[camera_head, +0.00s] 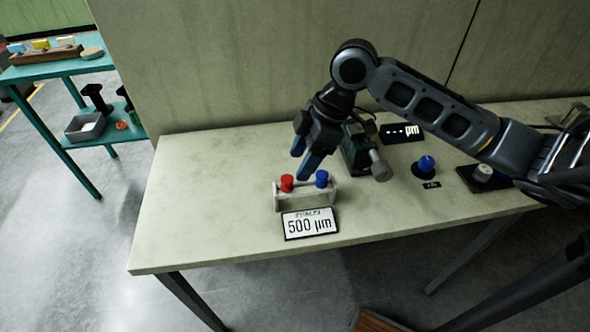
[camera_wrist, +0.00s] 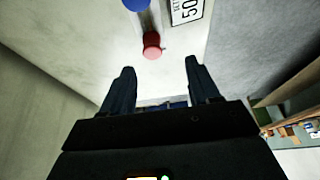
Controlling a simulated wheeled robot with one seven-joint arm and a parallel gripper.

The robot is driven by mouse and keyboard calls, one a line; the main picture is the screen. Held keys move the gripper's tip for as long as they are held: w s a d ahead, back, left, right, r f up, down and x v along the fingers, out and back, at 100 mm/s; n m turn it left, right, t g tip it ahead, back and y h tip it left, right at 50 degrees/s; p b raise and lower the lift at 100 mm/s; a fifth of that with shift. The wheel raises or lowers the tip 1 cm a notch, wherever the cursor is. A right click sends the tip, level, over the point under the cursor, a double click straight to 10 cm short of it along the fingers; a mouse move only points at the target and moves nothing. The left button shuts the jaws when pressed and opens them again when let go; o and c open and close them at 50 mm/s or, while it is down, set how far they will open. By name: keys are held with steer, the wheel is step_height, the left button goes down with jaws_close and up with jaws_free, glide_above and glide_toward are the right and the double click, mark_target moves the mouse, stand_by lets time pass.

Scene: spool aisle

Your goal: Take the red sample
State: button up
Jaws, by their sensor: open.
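The red sample (camera_head: 287,183) is a small red cylinder upright in a pale grey rack (camera_head: 305,196) near the left part of the bench. A blue sample (camera_head: 322,179) stands in the same rack, to its right. My gripper (camera_head: 308,160) is open and empty, above and behind the rack, with its fingers pointing down. In the wrist view, the red sample (camera_wrist: 152,45) shows beyond the fingertips, roughly between them and apart from them. The blue sample (camera_wrist: 137,3) is partly cut off at the top edge there.
A white sign (camera_head: 310,223) reading 500 µm stands in front of the rack. A dark gauge device (camera_head: 357,152) is right of my gripper. Another blue piece (camera_head: 426,163) is further right. The bench's left end is clear; a wall (camera_head: 230,60) rises behind.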

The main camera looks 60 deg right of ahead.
mark_target(289, 178)
steer(key=x, duration=0.4)
steer(key=d+x, duration=0.1)
steer(key=x, duration=0.2)
steer(key=shift+w+f, duration=0.1)
steer(key=shift+w, duration=0.2)
steer(key=shift+c, duration=0.2)
steer(key=c, duration=1.1)
